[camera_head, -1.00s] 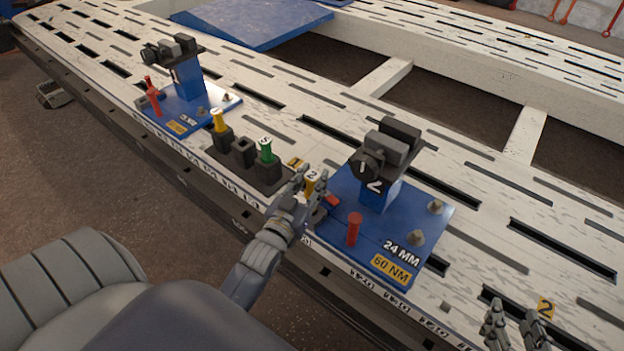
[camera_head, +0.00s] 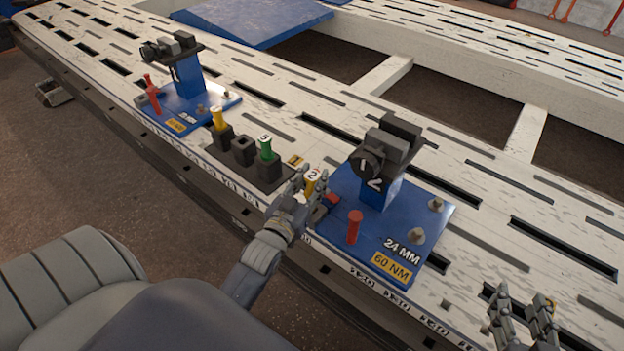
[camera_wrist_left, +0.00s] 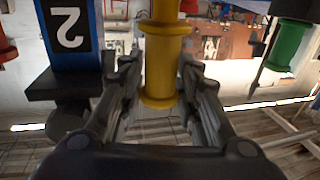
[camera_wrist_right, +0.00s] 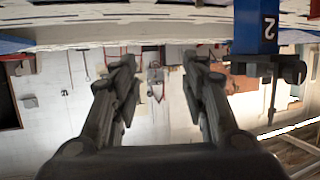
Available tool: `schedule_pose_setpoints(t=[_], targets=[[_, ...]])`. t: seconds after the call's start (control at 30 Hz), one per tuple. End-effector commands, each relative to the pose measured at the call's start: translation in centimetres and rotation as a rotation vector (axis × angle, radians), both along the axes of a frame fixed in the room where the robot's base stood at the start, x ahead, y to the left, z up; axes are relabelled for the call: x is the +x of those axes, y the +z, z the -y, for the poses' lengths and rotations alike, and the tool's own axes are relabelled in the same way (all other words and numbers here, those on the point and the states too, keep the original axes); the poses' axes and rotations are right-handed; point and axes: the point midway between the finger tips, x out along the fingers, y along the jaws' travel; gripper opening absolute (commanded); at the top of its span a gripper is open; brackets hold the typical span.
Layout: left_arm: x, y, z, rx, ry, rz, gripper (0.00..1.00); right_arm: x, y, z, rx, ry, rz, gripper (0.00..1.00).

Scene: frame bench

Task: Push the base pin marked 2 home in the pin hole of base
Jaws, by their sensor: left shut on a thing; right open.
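My left gripper (camera_head: 312,190) is shut on a yellow base pin marked 2 (camera_head: 312,177). The pin also shows between the fingers in the left wrist view (camera_wrist_left: 163,62). It is roughly upright, at the left edge of the blue base (camera_head: 336,232) whose post is marked 2, beside a small red-topped part (camera_head: 332,199). The fingers hide the pin's lower end and the pin hole, so I cannot tell how deep it sits. My right gripper (camera_head: 525,312) is open and empty over the bench at the lower right.
A dark holder (camera_head: 243,158) left of the base carries a yellow pin (camera_head: 218,119) and a green pin (camera_head: 265,148). A red pin (camera_head: 355,226) stands on the base's front. A second blue base (camera_head: 205,112) stands further left. Slotted bench is free right of the base.

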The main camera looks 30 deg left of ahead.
Motion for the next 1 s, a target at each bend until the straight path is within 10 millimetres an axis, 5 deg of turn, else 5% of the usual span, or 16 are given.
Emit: schedule_pose_setpoints(t=[1.0], targets=[[0.0, -0.8, 0.0, 0.001, 0.000, 0.004, 0.00, 0.9, 2.2, -0.5, 0.026, 0.009, 0.117, 0.41]])
